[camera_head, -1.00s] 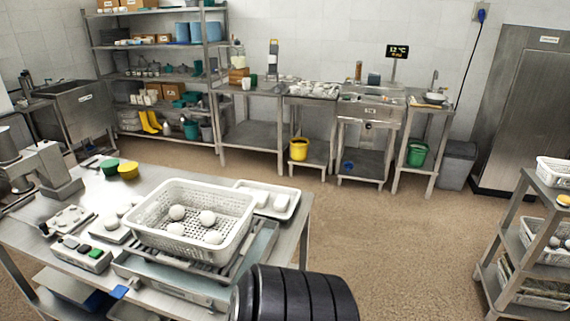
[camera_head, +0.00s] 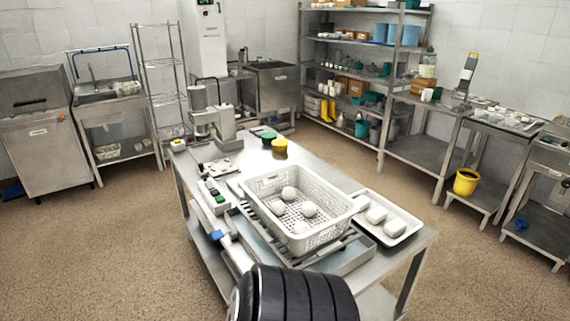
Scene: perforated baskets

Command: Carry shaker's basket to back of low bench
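A white perforated basket (camera_head: 331,228) holds several round white pieces. It sits on a slatted metal frame (camera_head: 274,225) on a steel table (camera_head: 402,244). The frame looks like the shaker, and a small box with coloured buttons (camera_head: 213,196) is beside it. No gripper touches the basket. Neither of my grippers shows; only a black ribbed part, likely mine, is at the bottom edge in front of the table. I cannot tell which surface is the low bench.
A white tray (camera_head: 405,228) with white pieces is right of the basket. Green (camera_head: 268,137) and yellow (camera_head: 279,147) tubs and a grey machine (camera_head: 222,128) stand at the table's far end. A yellow bucket (camera_head: 465,182) is on a right-hand stand. Floor left of the table is clear.

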